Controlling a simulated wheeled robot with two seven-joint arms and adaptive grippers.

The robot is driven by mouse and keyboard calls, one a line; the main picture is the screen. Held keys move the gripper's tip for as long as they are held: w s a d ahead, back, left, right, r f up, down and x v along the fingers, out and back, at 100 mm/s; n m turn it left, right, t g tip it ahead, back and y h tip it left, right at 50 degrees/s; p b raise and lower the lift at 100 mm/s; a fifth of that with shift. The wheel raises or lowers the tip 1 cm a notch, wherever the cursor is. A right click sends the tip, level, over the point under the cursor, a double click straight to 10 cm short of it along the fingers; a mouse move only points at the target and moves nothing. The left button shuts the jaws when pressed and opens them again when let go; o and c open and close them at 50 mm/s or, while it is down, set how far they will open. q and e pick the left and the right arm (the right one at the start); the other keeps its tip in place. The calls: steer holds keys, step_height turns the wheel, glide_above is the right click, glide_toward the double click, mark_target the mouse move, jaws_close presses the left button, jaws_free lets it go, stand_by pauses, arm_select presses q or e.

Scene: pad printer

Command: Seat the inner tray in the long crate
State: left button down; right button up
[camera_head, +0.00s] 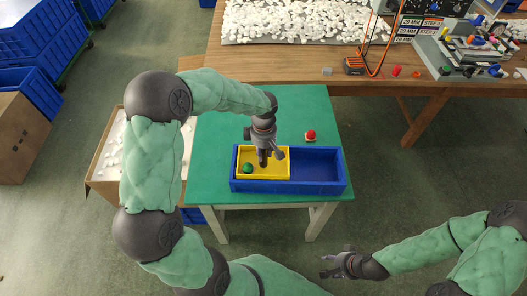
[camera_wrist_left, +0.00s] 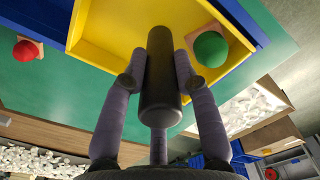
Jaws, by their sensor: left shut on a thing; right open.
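The long blue crate (camera_head: 318,186) lies on the green table. The yellow inner tray (camera_head: 277,175) is within the crate's left half. I cannot tell whether it rests on the crate floor. A green ball (camera_head: 247,168) is in the tray's left end; it also shows in the left wrist view (camera_wrist_left: 210,49). My left gripper (camera_head: 264,158) points down over the tray, its fingers shut around a dark upright post (camera_wrist_left: 161,80), which looks like the tray's handle. The post's foot is hidden. My right gripper (camera_head: 338,266) is open and empty, away from the table at the lower right.
A red ball (camera_head: 311,134) on a small holder sits behind the crate. The crate's right half is empty. Green tabletop (camera_head: 215,115) is free behind the crate. A wooden bench (camera_head: 290,68) with white pieces and equipment stands at the back. A cardboard box (camera_head: 106,165) is left of the table.

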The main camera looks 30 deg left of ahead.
stand_by(0.5)
arm_select(q)
steer(key=shift+f+b, duration=2.6)
steer(key=shift+f, duration=0.3)
steer(key=shift+r, duration=0.15)
steer(key=shift+r+p, duration=1.7)
steer(key=shift+r, duration=0.85)
steer(key=shift+m, duration=0.3)
stand_by(0.8)
steer(key=shift+f+b, duration=0.3)
steer(key=shift+b, duration=0.2)
